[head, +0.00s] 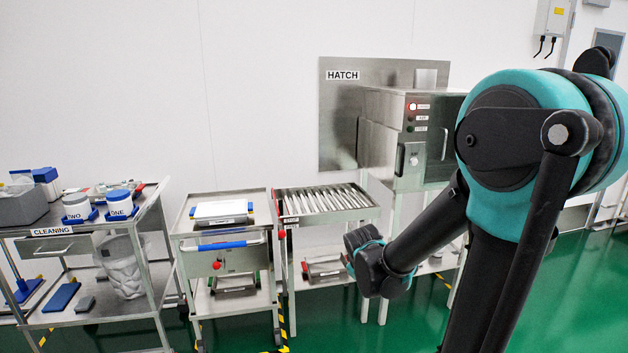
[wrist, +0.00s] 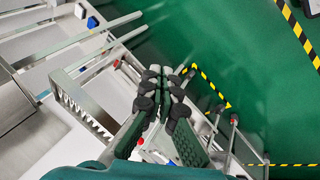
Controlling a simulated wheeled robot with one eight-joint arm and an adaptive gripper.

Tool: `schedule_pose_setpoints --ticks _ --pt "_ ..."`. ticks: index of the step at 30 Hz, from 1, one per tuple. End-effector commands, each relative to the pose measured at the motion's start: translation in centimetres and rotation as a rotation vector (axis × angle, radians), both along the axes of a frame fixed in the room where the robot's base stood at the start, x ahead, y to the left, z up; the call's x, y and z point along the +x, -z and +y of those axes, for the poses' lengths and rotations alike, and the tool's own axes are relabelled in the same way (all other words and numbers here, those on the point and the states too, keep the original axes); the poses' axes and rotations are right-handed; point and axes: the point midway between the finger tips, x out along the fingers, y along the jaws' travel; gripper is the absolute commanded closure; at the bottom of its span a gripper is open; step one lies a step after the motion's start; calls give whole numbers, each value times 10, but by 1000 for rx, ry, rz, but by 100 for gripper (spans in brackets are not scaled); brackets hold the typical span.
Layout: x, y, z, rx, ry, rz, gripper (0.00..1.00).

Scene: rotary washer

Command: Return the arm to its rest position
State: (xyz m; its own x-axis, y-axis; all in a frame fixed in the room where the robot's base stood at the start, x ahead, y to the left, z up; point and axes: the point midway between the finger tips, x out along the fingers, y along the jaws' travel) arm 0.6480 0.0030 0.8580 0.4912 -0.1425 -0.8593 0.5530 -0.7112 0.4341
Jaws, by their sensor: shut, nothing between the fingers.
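My arm, teal and black, fills the right side of the head view and bends down toward the middle. Its wrist end shows in front of the roller table (head: 330,200); the fingers cannot be made out there. In the wrist view my gripper (wrist: 163,88) points down with its dark fingertips together and nothing between them. Below the fingers in that view are metal table legs and green floor. The gripper appears clear of the furniture, though the exact gap cannot be told.
A steel hatch unit (head: 400,130) with a red light stands behind my arm. Left of the roller table are a steel cart (head: 222,260) and a cleaning cart (head: 60,245) with two white jars. Green floor (head: 410,325) is open in front, with yellow-black tape (wrist: 212,88) near the legs.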

Motion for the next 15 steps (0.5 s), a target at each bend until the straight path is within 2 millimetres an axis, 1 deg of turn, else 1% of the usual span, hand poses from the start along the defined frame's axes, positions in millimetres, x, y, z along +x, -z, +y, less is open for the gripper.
schedule_pose_setpoints --ticks 1,2,3,6,9,12,15 --pt "-21 1 -12 50 73 10 100" --pt "-31 2 -18 82 116 15 100" --pt "-46 4 -24 123 173 24 100" --pt "-82 9 -35 226 316 43 100" --pt "-114 16 -42 317 442 60 100" --pt "-137 22 -44 387 539 73 100" --pt "-152 26 -44 432 602 83 100"
